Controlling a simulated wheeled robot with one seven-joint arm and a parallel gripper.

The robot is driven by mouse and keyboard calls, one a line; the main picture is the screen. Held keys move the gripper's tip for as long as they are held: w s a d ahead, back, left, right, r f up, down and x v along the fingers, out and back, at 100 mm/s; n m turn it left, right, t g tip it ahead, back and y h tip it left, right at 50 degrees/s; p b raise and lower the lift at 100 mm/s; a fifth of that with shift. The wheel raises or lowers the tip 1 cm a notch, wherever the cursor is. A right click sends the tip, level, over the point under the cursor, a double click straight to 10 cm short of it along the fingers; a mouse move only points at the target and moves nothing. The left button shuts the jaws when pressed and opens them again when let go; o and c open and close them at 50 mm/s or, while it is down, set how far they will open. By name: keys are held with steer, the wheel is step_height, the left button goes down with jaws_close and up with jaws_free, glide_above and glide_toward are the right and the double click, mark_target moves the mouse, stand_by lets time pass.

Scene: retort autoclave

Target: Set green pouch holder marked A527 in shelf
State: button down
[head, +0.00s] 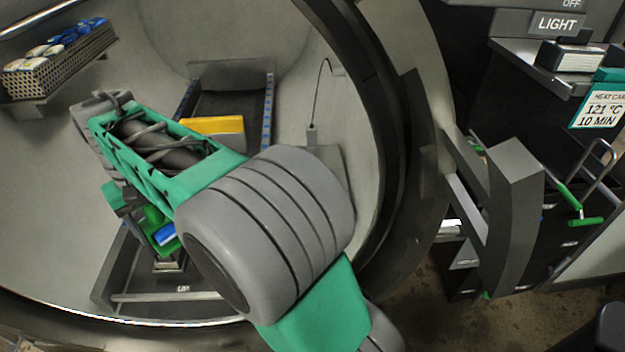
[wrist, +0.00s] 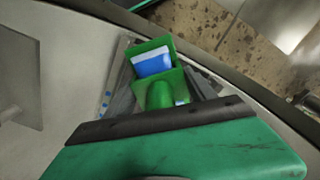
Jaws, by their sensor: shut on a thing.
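The green pouch holder (head: 154,216) is inside the round chamber, low at the left and partly hidden behind my arm. A blue and white pouch (head: 166,234) sits in it. In the wrist view the holder (wrist: 150,48) stands in front of my gripper (wrist: 158,98), which is shut on its rounded green grip. The marking A527 cannot be read. My gripper (head: 125,198) is mostly hidden by my arm in the head view. A dark shelf (head: 215,105) with blue-marked side strips lies in the chamber; whether the holder touches it cannot be told.
A yellow block-like holder (head: 212,126) sits on the shelf further back. A perforated basket (head: 60,65) of white and blue items stands at the upper left. The chamber's dark rim (head: 370,100) curves close beside my arm. A probe on a wire (head: 312,135) stands at the right inside.

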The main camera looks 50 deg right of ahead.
steer(key=s+d+r+m+b, duration=0.1)
steer(key=s+d+m+b, duration=0.1)
steer(key=d+m, duration=0.65)
steer(key=s+d+r+m+b, duration=0.1)
steer(key=s+d+m, duration=0.1)
steer(key=d+m, duration=0.65)
steer(key=s+d+m, duration=0.5)
steer(key=d, duration=0.3)
steer(key=s+d+m, duration=0.5)
steer(key=s+d, duration=0.1)
steer(key=d, duration=0.2)
steer(key=f+b, duration=0.8)
steer(key=shift+w+d, duration=0.15)
steer(key=shift+d, duration=0.05)
steer(key=shift+f+b, duration=0.55)
steer(key=shift+b, duration=0.1)
steer(key=shift+c, duration=1.2)
jaws_free()
